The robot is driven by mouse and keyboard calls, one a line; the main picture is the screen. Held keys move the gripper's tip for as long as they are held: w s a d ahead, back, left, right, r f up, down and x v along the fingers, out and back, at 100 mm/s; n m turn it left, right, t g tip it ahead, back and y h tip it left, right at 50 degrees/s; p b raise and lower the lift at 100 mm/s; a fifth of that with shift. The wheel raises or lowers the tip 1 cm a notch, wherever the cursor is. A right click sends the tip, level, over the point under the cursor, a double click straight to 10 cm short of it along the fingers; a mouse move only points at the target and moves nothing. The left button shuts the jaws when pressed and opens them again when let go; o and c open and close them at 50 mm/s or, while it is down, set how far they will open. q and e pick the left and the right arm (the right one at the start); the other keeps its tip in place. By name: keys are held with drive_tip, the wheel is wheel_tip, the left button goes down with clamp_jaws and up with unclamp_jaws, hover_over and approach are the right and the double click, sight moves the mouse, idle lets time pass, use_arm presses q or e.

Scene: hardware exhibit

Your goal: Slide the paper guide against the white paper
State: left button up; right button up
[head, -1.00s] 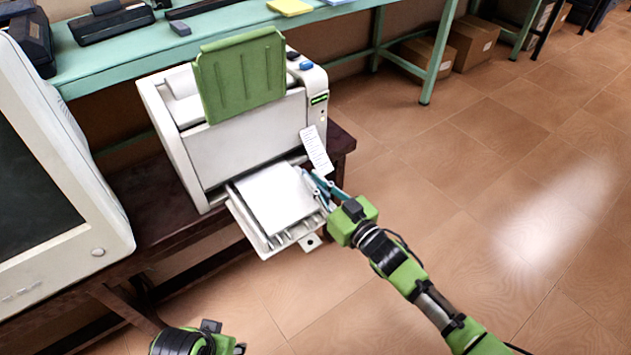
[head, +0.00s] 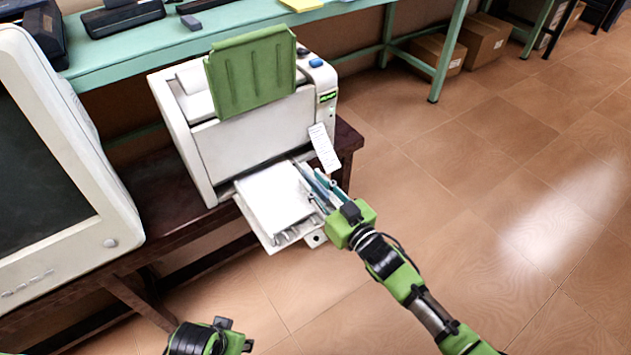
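The white paper (head: 275,197) lies flat in the pull-out tray (head: 316,239) at the front of a white printer (head: 260,140). My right gripper (head: 308,175) reaches over the tray's right side, with its fingers pointing back toward the printer beside the paper's right edge. Its fingers and the small teal and grey parts there overlap, so I cannot pick out the paper guide, its gap to the paper, or whether the fingers grip it.
A white tag (head: 323,147) hangs at the printer's front right, close above my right gripper. A bulky monitor (head: 55,190) stands at the left on the same dark wooden table (head: 150,225). A teal bench (head: 230,30) runs behind.

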drive_tip(key=v, duration=1.2)
idle(0.5)
drive_tip(key=s+d+f+m+g+h, duration=0.2)
drive_tip(key=s+d+f+g+h, duration=0.3)
drive_tip(key=f, duration=0.5)
drive_tip(key=s+d+f+m+g+h, duration=0.3)
drive_tip(key=s+d+f+h, duration=0.1)
drive_tip(key=s+d+f, duration=0.4)
use_arm(q)
drive_tip(key=s+a+f+g+p, duration=0.1)
drive_tip(key=s+f+p, duration=0.4)
drive_tip(key=s+p, duration=0.4)
drive_tip(key=s+a+f+g+p, duration=0.1)
drive_tip(key=s+f+p, duration=0.4)
drive_tip(key=s+p, duration=0.5)
drive_tip(key=shift+s+a, duration=0.7)
drive_tip(key=shift+s, duration=0.05)
use_arm(e)
drive_tip(key=s+d+f+g, duration=0.1)
drive_tip(key=s+f, duration=0.3)
drive_tip(key=s, duration=0.5)
drive_tip(key=s+d+f+g+h, duration=0.1)
drive_tip(key=s+f, duration=0.4)
drive_tip(key=s, duration=0.5)
drive_tip(key=s+d+f+g, duration=0.3)
drive_tip(key=s+f, duration=0.1)
drive_tip(key=s, duration=0.6)
drive_tip(key=shift+d+f+g+h, duration=0.25)
drive_tip(key=shift+f+g+h, duration=0.05)
drive_tip(key=shift+f, duration=0.1)
